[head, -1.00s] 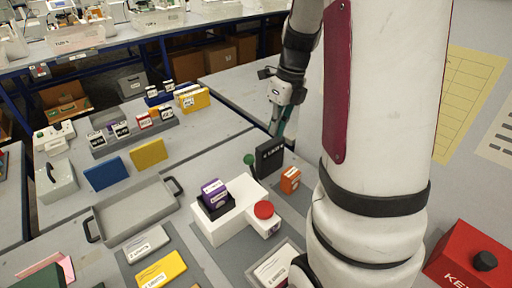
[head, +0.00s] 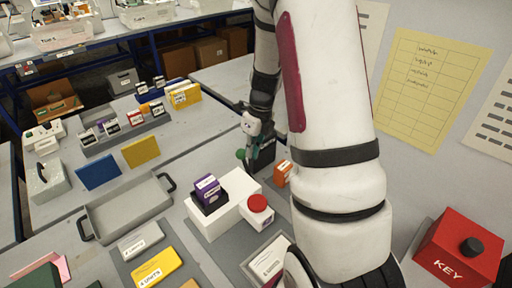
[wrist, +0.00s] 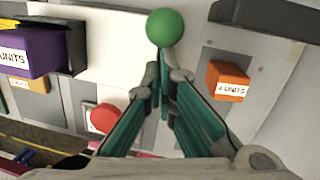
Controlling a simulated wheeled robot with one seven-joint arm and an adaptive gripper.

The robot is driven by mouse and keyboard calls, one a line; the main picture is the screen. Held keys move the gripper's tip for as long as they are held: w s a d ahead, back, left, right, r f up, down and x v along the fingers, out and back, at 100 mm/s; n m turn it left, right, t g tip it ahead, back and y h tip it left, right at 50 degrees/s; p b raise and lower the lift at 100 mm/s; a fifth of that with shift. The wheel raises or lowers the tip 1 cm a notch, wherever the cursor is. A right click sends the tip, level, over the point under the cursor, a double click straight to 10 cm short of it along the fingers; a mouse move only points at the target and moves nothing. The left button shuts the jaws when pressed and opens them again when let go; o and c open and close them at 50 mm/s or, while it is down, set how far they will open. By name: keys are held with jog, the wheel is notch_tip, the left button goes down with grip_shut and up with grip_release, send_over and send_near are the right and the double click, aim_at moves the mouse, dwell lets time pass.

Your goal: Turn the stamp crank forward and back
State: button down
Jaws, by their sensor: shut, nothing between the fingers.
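The stamp crank's green ball knob (head: 240,154) sits at the left of the dark stamp block (head: 265,160), which is partly hidden by my arm. In the wrist view the green knob (wrist: 165,27) is at the top, just beyond my fingertips. My gripper (wrist: 163,75) is shut and empty, its teal fingers pointing toward the knob. I cannot tell whether the fingertips touch the knob or its rod. In the head view my gripper (head: 248,158) is right beside the knob.
A white base (head: 235,190) carries a purple box (head: 207,186) in a black holder, near a red button (head: 258,203). An orange box (head: 283,172) stands close on the right. A grey tray (head: 130,208) lies at left. A red KEY box (head: 462,250) is at lower right.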

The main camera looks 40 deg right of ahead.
dwell(0.3)
jog(key=shift+w+f+g, duration=0.15)
jog(key=shift+w+g, duration=0.25)
jog(key=shift+w, duration=0.25)
jog(key=shift+w+b, duration=0.5)
